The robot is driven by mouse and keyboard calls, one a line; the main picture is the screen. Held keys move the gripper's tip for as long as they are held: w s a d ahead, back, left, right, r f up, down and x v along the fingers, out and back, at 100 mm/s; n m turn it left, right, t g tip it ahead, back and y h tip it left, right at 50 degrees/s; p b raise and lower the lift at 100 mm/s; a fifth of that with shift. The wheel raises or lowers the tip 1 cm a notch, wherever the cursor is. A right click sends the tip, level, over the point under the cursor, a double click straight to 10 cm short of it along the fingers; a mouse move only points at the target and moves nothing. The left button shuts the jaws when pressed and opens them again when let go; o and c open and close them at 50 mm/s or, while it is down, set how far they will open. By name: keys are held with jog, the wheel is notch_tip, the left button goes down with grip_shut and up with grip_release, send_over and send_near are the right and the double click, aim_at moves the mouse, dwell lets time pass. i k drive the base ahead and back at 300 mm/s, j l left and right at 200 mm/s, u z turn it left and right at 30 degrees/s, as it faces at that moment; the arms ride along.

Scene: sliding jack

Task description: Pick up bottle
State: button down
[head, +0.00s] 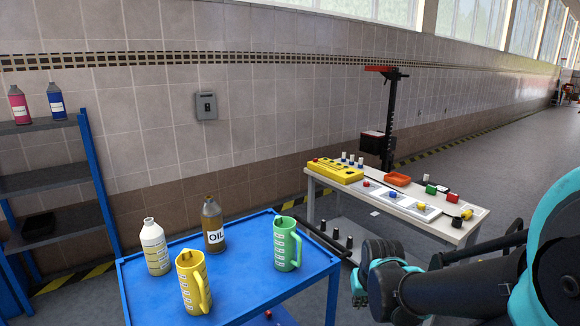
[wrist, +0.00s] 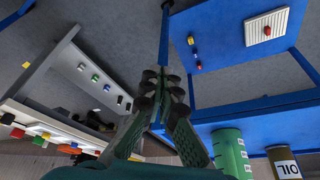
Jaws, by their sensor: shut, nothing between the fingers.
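A brown bottle labelled OIL (head: 213,226) stands upright near the back of the blue cart (head: 258,249). A white bottle with a label (head: 155,248) stands upright at the cart's left. The OIL bottle also shows at the lower right of the wrist view (wrist: 284,163), partly cut off by the frame. My gripper (wrist: 163,82) is shut and empty in the wrist view, its fingertips together. It is left of the OIL bottle in that view and apart from it. In the head view my arm is right of the cart; the fingers cannot be made out clearly there.
A yellow jug (head: 191,284) and a green jug (head: 286,245) stand on the cart near the bottles. A pink bottle (head: 19,105) and a blue bottle (head: 56,101) stand on the left shelf. A white workbench (head: 400,196) with tools is behind my arm.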

aim_at(152, 238)
jog(key=u, duration=1.4)
jog(key=z, duration=0.95)
jog(key=k+u, duration=0.1)
jog(key=u, duration=0.15)
jog(key=k+j+u, duration=0.1)
jog(key=u, duration=0.15)
